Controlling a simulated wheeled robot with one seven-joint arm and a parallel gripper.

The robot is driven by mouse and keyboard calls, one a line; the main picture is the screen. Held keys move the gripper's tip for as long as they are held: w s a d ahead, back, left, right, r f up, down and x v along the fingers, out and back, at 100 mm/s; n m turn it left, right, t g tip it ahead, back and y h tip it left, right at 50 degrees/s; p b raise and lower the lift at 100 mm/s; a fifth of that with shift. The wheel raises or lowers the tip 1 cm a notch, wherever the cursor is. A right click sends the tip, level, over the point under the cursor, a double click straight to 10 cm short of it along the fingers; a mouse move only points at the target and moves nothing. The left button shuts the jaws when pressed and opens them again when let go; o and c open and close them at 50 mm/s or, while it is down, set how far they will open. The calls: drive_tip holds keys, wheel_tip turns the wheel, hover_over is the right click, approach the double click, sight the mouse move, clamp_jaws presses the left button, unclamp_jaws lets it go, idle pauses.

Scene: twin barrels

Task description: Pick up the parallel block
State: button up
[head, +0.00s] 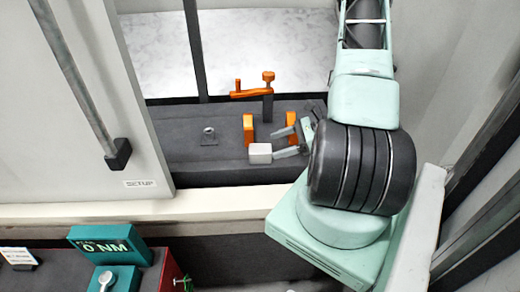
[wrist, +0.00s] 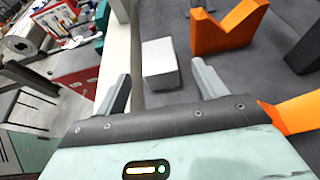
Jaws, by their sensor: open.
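The parallel block is most likely the small pale grey block (head: 260,153) on the dark grey bed, near its front edge. It also shows in the wrist view (wrist: 160,60), ahead of my fingers and in line with the space between them. My gripper (head: 276,144) is open and reaches in from the right, with its fingertips close to the block. In the wrist view the two fingers (wrist: 161,72) stand apart, one on each side of the block's near end. I cannot tell whether either finger touches it.
Orange V-shaped blocks (wrist: 228,28) stand just beyond and beside the block. An orange clamp (head: 268,82) rises behind on a dark post. A pale ledge (head: 220,208) runs along the front. A sliding door panel (head: 90,120) stands at left. A teal gauge reading 0 NM (head: 110,245) is at lower left.

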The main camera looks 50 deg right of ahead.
sight(263, 148)
drive_tip(key=x, duration=0.3)
drive_tip(key=shift+p, duration=0.4)
drive_tip(key=p+x, duration=0.1)
drive_tip(key=x, duration=0.1)
drive_tip(key=p+x, duration=0.2)
drive_tip(key=shift+w+a+r, duration=0.15)
drive_tip(key=shift+w+a, duration=0.1)
drive_tip(key=shift+a, duration=0.05)
drive_tip(key=shift+w+a+f, duration=0.2)
drive_tip(key=shift+w+f, duration=0.1)
drive_tip(key=shift+f, duration=0.05)
drive_tip(key=shift+r, duration=0.1)
clamp_jaws()
